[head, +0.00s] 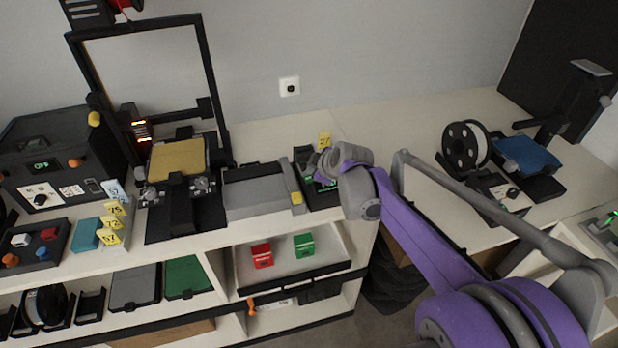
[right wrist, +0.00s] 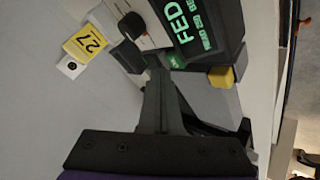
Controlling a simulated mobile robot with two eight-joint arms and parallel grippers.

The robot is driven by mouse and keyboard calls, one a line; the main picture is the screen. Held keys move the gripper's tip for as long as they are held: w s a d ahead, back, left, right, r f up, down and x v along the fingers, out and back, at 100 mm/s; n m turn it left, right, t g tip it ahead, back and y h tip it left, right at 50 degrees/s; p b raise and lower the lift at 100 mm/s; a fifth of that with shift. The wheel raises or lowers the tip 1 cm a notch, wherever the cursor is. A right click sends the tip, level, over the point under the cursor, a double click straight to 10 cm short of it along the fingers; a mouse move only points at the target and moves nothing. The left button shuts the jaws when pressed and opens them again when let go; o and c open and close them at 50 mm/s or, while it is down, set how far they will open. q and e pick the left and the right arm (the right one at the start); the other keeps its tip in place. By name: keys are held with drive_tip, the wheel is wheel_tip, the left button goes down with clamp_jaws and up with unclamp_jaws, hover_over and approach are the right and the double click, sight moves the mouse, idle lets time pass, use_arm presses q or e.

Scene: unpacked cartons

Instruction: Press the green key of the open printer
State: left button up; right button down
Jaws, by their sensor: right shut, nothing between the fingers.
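The open-frame printer (head: 180,165), with a tall black frame and a yellow bed, stands at the left on the bench. Right of it is a dark control unit (head: 318,190), partly hidden behind my right wrist. In the right wrist view the unit's lit display (right wrist: 192,25) shows green letters. A small green key (right wrist: 176,62) glows at the display's lower corner. My right gripper (right wrist: 160,76) is shut and empty, its tips right at the green key. I cannot tell whether they touch it. My left gripper is not in view.
A yellow tag marked 27 (right wrist: 85,42) stands beside the unit. A grey box with a yellow block (head: 297,197) lies left of it. A black knob (right wrist: 131,25) is on the unit.

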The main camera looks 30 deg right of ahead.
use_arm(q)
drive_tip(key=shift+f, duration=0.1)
use_arm(e)
drive_tip(key=shift+f, duration=0.2)
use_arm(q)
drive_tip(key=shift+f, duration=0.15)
use_arm(e)
drive_tip(key=shift+f, duration=0.25)
use_arm(q)
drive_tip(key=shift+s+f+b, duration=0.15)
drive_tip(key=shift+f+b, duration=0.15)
drive_tip(key=shift+b, duration=0.15)
use_arm(e)
drive_tip(key=shift+f, duration=0.5)
idle(0.4)
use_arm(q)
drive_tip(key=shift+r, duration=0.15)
use_arm(e)
drive_tip(key=shift+r, duration=0.15)
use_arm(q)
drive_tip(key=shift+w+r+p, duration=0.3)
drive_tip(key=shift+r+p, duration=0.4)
use_arm(e)
drive_tip(key=shift+r, duration=0.75)
